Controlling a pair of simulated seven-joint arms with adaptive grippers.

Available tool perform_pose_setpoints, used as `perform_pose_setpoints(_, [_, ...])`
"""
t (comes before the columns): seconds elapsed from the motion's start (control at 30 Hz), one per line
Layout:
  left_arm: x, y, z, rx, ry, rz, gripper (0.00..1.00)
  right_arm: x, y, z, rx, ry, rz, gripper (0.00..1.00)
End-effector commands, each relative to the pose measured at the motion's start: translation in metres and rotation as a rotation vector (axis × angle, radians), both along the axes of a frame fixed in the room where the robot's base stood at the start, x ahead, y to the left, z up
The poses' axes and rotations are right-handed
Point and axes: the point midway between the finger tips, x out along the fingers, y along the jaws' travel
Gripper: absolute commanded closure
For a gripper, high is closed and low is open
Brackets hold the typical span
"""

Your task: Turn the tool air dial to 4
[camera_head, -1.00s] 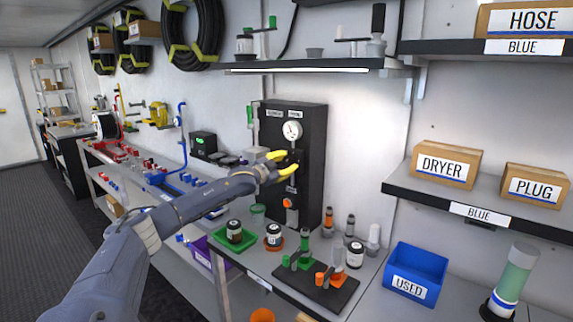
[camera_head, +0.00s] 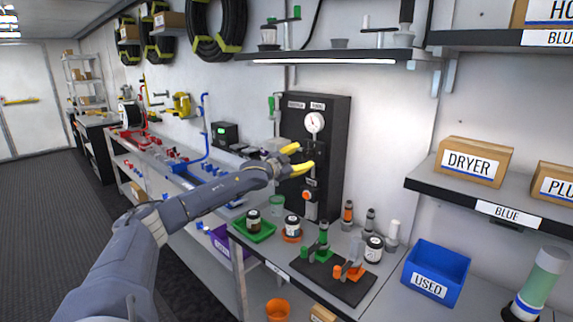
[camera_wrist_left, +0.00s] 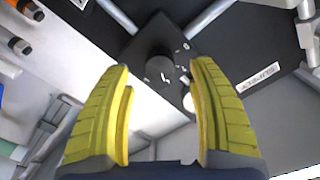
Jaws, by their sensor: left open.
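A black panel box (camera_head: 335,165) with a white round gauge (camera_head: 315,122) stands against the wall in the head view. My left gripper (camera_head: 301,157) has its yellow fingers apart in front of the panel, below and left of the gauge. In the left wrist view a round black dial (camera_wrist_left: 159,66) with a white mark sits on a dark plate beyond the open fingers of my left gripper (camera_wrist_left: 160,78). The fingers appear clear of the dial. Small markings lie beside it, too small to read surely. My right gripper is not in view.
An orange knob (camera_head: 309,183) sits low on the panel. Below are a green tray (camera_head: 262,235), jars and a dark mat (camera_head: 350,292) with green and orange parts. A blue USED bin (camera_head: 437,272) stands at right. A lit shelf (camera_head: 340,57) hangs above the panel.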

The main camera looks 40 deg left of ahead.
Motion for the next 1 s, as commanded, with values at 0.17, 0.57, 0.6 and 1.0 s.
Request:
perform_pose_setpoints(0.17, [-0.017, 0.000, -0.001, 0.001, 0.003, 0.000, 0.41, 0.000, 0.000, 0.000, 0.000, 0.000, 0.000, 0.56])
perform_pose_setpoints(0.57, [-0.049, -0.001, -0.001, 0.002, 0.002, -0.001, 0.41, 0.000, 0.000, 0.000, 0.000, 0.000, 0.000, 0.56])
perform_pose_setpoints(0.6, [-0.052, -0.001, -0.001, 0.002, 0.002, -0.001, 0.41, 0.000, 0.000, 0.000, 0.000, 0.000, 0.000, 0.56])
perform_pose_setpoints(1.0, [-0.075, -0.001, -0.001, 0.001, 0.001, 0.000, 0.41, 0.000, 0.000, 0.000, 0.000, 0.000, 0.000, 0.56])
